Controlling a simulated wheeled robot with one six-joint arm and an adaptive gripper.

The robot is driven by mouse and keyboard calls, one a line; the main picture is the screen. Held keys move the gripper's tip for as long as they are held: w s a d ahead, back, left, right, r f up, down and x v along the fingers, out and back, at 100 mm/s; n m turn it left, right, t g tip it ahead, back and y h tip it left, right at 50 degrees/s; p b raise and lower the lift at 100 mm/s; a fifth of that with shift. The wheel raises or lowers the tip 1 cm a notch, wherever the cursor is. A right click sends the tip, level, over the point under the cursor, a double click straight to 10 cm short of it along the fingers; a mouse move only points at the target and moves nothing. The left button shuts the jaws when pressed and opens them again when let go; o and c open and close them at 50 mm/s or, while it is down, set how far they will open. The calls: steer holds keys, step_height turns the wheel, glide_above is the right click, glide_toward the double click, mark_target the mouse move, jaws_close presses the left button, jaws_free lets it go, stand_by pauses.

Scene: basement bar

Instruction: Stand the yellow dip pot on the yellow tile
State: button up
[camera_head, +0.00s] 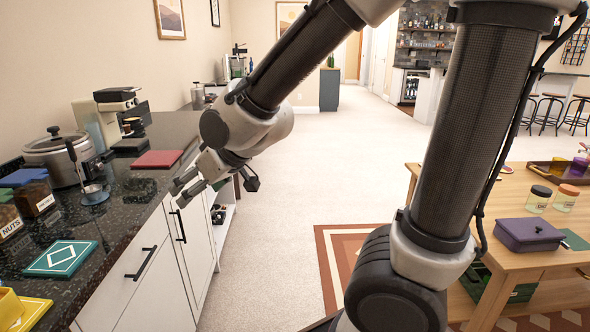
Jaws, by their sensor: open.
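A yellow tile (36,312) lies on the dark counter at the lower left corner, partly cut off by the picture edge. A yellow pot-like thing (9,306), likely the dip pot, shows at the left edge and overlaps the tile in the picture. It is cut off, and I cannot tell if it rests on the tile or stands beside it. My gripper (180,191) is open and empty, near the counter's front edge, well apart from the pot and tile.
A green tile with a diamond mark (62,259) lies on the dark counter (112,222). A red tile (157,159), nuts jar (34,198), slow cooker (52,160) and coffee machine (98,123) stand farther back. A wooden table (505,204) is at right; the floor between is clear.

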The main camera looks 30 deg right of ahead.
steer(key=s+d+r+m+h, duration=0.2)
steer(key=s+d, duration=0.1)
steer(key=d, duration=0.5)
steer(key=s+d+r+m+h, duration=0.1)
steer(key=s+d+r, duration=0.15)
steer(key=d, duration=0.55)
steer(key=s+d+m+g+h, duration=0.2)
steer(key=s+d+g, duration=0.1)
steer(key=s+d, duration=0.6)
steer(key=s, duration=0.3)
steer(key=shift+s+d+r+m, duration=0.2)
steer(key=shift+d+r+m, duration=0.1)
steer(key=shift+d+m, duration=0.1)
steer(key=shift+c, duration=0.2)
